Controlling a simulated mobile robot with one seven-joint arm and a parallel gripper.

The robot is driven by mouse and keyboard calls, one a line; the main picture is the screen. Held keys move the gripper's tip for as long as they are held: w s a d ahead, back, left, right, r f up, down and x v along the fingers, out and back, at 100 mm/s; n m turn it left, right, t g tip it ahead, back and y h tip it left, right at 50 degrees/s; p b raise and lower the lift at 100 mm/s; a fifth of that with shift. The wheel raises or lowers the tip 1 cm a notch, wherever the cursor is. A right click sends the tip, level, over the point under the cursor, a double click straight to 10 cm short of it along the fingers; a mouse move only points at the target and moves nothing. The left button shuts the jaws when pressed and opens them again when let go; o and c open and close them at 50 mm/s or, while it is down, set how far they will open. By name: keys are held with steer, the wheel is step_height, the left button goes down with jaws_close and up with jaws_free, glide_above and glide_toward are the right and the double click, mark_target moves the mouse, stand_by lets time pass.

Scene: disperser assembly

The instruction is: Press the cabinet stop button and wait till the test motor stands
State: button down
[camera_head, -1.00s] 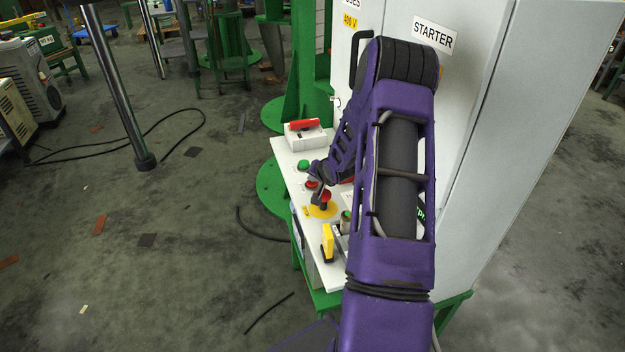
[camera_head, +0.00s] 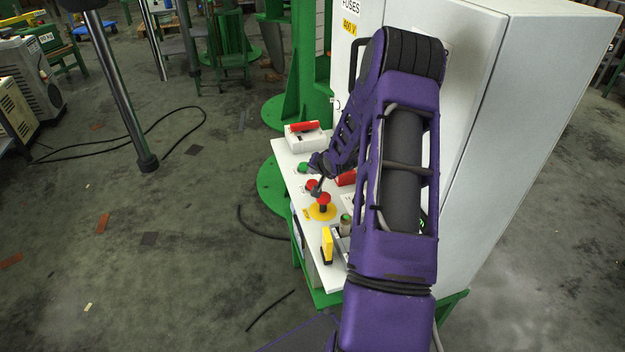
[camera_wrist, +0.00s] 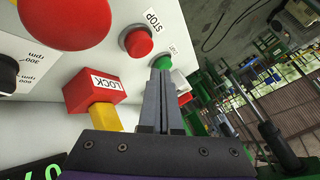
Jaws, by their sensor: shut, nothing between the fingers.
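The red stop button (camera_wrist: 138,42) sits in a dark collar beside a STOP label in the wrist view; it also shows in the head view (camera_head: 312,184). My gripper (camera_wrist: 160,72) is shut and empty. Its tips overlap the lower edge of the green button (camera_wrist: 162,62) in the wrist view, right of and below the stop button; whether they touch anything I cannot tell. In the head view my gripper (camera_head: 317,190) is over the panel by the red buttons. The cabinet (camera_head: 530,110) stands behind my arm. I cannot identify the test motor.
A red mushroom knob (camera_head: 323,198) on a yellow base stands close to my gripper. A red LOCK block (camera_wrist: 93,92) with a yellow part is left of my fingers. A white box with a red bar (camera_head: 304,133) stands at the panel's far end. Floor left is mostly clear.

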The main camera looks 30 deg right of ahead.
steer(key=shift+r+p, duration=1)
steer(key=shift+r, duration=0.6)
